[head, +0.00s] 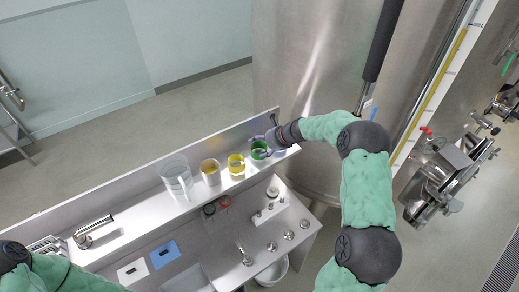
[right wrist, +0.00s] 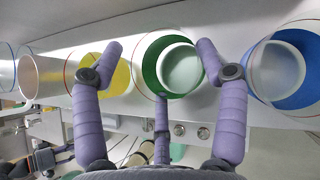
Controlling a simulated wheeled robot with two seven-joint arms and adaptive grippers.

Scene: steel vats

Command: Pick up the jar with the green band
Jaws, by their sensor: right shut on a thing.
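In the right wrist view the green-banded jar (right wrist: 151,68) shows from above, open-mouthed, between my purple fingers. My right gripper (head: 268,145) is shut on this jar, with fingers on either side of it and one in front. I cannot tell whether its base touches the shelf. My left arm shows at the lower left of the head view, but its gripper is out of view.
A yellow-banded jar (head: 236,166) stands close beside the green one, then an orange-banded jar (head: 210,173) and a larger clear vessel (head: 176,177). A blue jar (right wrist: 298,92) is on the other side in the right wrist view. A steel vat (head: 300,60) rises behind the shelf.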

